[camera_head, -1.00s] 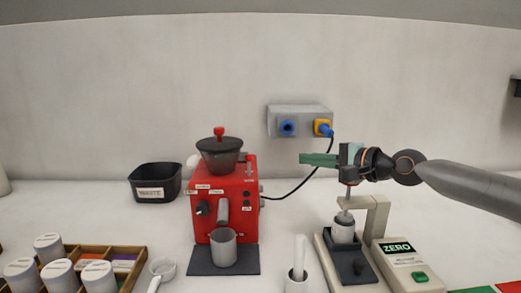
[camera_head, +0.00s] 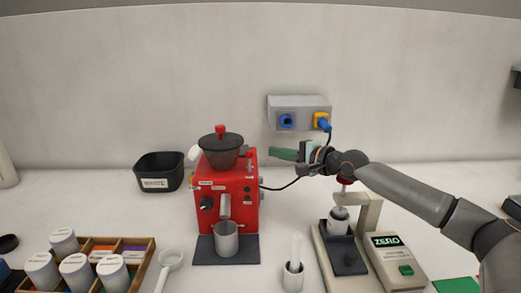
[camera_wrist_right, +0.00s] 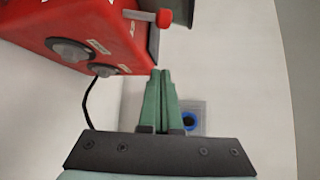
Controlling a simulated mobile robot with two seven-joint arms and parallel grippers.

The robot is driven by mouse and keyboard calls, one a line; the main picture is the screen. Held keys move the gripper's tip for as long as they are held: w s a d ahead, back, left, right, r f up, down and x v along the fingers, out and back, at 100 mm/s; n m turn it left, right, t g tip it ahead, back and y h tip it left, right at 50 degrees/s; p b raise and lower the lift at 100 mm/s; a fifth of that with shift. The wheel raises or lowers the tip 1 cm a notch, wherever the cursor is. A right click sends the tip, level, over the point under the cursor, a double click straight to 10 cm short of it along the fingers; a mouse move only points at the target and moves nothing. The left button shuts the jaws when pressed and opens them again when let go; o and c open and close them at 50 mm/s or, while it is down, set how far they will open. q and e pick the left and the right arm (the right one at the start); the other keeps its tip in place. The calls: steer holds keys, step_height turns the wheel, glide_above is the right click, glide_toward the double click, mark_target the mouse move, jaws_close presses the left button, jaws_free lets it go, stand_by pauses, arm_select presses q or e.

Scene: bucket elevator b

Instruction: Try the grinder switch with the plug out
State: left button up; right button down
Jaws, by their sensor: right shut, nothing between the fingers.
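The red grinder (camera_head: 228,185) with a dark hopper stands on a dark mat, a metal cup (camera_head: 226,238) at its front. Small knobs and buttons show on its front; I cannot tell which is the switch. A blue plug (camera_head: 323,124) with a black cord sits in the yellow socket of the wall box (camera_head: 299,103); the blue socket (camera_head: 286,121) beside it is empty. My right gripper (camera_head: 273,154) is shut and empty, pointing left just right of the grinder's upper part. My left gripper is out of view.
A scale (camera_head: 400,262) and a grey press stand (camera_head: 372,208) are below my right arm. A white brush-like tool in a cup (camera_head: 293,280), a scoop (camera_head: 170,260) and a wooden tray (camera_head: 145,268) of jars stand in front. A black waste bin (camera_head: 160,172) is at the left.

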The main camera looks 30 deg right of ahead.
mark_target(249, 162)
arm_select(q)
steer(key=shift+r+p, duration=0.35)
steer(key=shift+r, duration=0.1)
arm_select(e)
steer(key=a, duration=0.1)
steer(key=w+a, duration=0.1)
steer(key=a, duration=0.2)
steer(key=shift+w+a+r, duration=0.15)
steer(key=shift+w+a, duration=0.05)
steer(key=shift+w, duration=0.15)
arm_select(q)
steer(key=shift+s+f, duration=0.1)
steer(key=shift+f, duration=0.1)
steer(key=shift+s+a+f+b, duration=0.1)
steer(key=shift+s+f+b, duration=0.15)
steer(key=shift+b, duration=0.2)
arm_select(e)
steer(key=shift+s+n+t, duration=0.1)
steer(key=shift+n+t, duration=0.2)
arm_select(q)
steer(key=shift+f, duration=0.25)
arm_select(e)
steer(key=shift+s+a, duration=0.1)
steer(key=shift+a, duration=0.05)
